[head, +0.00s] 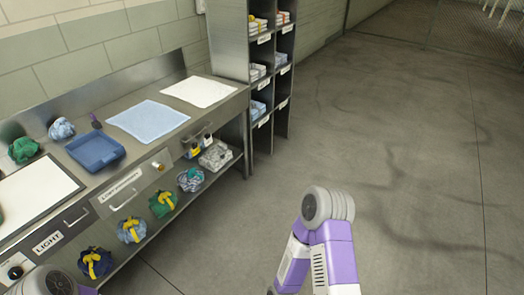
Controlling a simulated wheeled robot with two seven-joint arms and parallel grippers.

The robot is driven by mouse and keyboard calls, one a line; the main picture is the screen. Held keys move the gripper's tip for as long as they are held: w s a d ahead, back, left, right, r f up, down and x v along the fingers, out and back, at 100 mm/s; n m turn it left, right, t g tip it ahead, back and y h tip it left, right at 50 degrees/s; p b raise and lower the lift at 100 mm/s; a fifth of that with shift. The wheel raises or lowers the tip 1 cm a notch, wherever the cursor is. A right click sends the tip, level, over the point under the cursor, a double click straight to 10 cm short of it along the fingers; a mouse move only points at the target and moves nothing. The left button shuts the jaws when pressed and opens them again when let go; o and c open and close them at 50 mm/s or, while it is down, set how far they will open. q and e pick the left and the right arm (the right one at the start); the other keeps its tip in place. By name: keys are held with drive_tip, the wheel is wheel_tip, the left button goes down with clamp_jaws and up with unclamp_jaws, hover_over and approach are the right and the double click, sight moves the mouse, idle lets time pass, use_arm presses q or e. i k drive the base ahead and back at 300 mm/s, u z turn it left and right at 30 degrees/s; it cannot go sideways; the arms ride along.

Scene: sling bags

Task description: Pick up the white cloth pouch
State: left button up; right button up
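A pale, bluish-white crumpled cloth pouch (61,129) sits at the back left of the steel counter, against the backsplash; it is the nearest match to a white pouch. A green cloth pouch (23,150) sits to its left. Several bundled pouches with yellow bands, such as a green one (163,203) and a blue one (131,230), lie on the lower shelf, with a striped bundle (190,180) farther along. Only links of my arms show, at the bottom left and bottom centre. Neither gripper is in view.
The counter holds a blue tray (95,151), a small purple object (95,121), a light blue cloth (148,120), a white sheet (199,91) and a white panel (38,197). A grey shelf unit (232,42) stands beyond. The floor (400,130) to the right is clear.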

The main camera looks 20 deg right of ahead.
sight(207, 163)
drive_tip(key=z, duration=1.1)
drive_tip(key=i, duration=3.2)
drive_tip(key=u, duration=1.8)
drive_tip(key=i, duration=0.55)
drive_tip(key=u, duration=0.4)
